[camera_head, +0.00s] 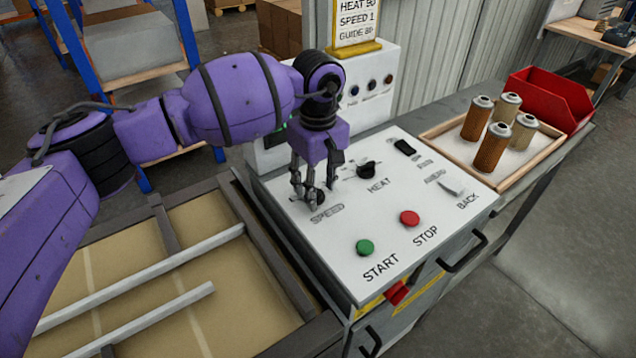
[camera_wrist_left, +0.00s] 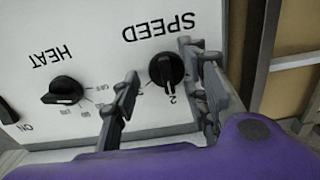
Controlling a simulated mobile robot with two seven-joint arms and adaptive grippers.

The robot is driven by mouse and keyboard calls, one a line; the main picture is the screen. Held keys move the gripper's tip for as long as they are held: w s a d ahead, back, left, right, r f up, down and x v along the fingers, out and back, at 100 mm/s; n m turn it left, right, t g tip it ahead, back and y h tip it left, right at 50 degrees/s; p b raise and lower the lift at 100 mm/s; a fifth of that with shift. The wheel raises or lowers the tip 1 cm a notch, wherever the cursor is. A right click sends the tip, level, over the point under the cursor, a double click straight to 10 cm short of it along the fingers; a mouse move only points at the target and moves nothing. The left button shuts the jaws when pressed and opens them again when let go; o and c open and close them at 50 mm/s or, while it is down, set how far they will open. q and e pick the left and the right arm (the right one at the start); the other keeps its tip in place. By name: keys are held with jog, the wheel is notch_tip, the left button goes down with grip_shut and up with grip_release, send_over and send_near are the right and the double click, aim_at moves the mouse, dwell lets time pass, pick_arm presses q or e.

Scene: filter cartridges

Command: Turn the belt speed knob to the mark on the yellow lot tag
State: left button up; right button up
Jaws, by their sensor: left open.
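The yellow-framed lot tag (camera_head: 357,22) stands on top of the panel's back box and reads SPEED 1. My right gripper is not in view.
The black heat knob (camera_head: 366,170) is close by on the panel. A green start button (camera_head: 365,247), a red stop button (camera_head: 409,218) and switches share the panel. A tray (camera_head: 545,155) of filter cartridges and a red bin (camera_head: 560,100) stand to the right.

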pick_arm(q)
jog(key=shift+r, duration=0.1)
jog(key=c, duration=1)
jog(key=shift+o, duration=0.2)
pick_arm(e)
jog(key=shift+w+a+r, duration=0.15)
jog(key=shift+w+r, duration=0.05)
